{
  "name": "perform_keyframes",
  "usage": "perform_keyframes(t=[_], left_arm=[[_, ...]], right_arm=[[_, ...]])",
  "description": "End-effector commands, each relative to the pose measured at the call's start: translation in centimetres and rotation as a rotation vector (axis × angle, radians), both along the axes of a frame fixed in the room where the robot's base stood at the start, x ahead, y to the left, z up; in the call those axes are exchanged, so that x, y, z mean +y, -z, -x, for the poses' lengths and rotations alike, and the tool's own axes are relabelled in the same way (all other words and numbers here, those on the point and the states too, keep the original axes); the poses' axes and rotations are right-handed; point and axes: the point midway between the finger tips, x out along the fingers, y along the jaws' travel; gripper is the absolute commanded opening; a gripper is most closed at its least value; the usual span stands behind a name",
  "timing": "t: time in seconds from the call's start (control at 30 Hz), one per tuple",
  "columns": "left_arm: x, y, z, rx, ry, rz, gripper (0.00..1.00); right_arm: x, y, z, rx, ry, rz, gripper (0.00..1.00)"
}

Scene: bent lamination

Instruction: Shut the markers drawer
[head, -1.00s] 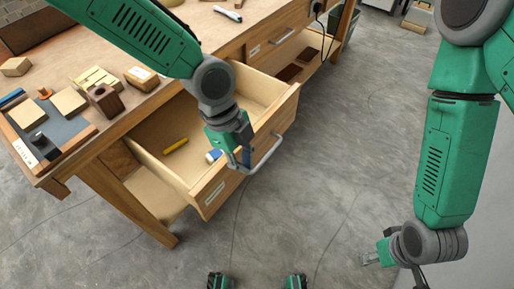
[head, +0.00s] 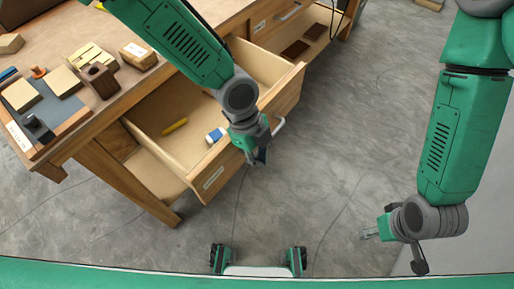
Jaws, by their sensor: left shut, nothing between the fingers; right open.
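The open wooden drawer (head: 213,177) juts out from the workbench, with a pale label and a metal bar handle (head: 277,127) on its front. A yellow marker (head: 175,126) and a blue-and-white block (head: 215,135) lie inside it. My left gripper (head: 258,158) is shut and empty, just outside the drawer front near the handle. The arm hides part of the front and handle, so I cannot tell whether the fingers touch it. My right gripper (head: 368,235) is open and empty, low at the right, well away from the drawer.
The workbench top (head: 140,87) holds several wooden blocks and a dark mat (head: 62,122) at the left. Another drawer or shelf compartment (head: 297,47) lies farther back along the bench. The grey floor (head: 330,150) right of the drawer is clear.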

Motion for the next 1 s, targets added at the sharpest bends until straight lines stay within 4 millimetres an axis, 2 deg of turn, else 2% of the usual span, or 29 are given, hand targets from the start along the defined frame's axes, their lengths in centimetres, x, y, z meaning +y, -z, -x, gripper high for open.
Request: perform_keyframes(t=[0.33, 0.43, 0.57, 0.8, 1.0], left_arm=[[0.1, 0.1, 0.0, -0.001, -0.002, 0.002, 0.0], [0.8, 0.0, -0.6, 0.0, -0.004, 0.001, 0.0], [3.3, -0.1, -2.6, 0.0, -0.011, 0.003, 0.0], [8.8, 0.1, -6.5, 0.0, -0.01, 0.001, 0.0], [11.1, 0.1, -8.1, -0.001, -0.003, 0.001, 0.0]], right_arm=[[0.0, 0.0, 0.0, 0.0, 0.0, 0.0, 0.48], [0.0, -0.3, 0.0, 0.0, 0.0, 0.0, 0.48], [0.0, -0.8, 0.0, 0.0, 0.0, 0.0, 0.48], [0.0, -1.1, 0.0, 0.0, 0.0, 0.0, 0.48], [0.0, -1.0, 0.0, 0.0, 0.0, 0.0, 0.48]])
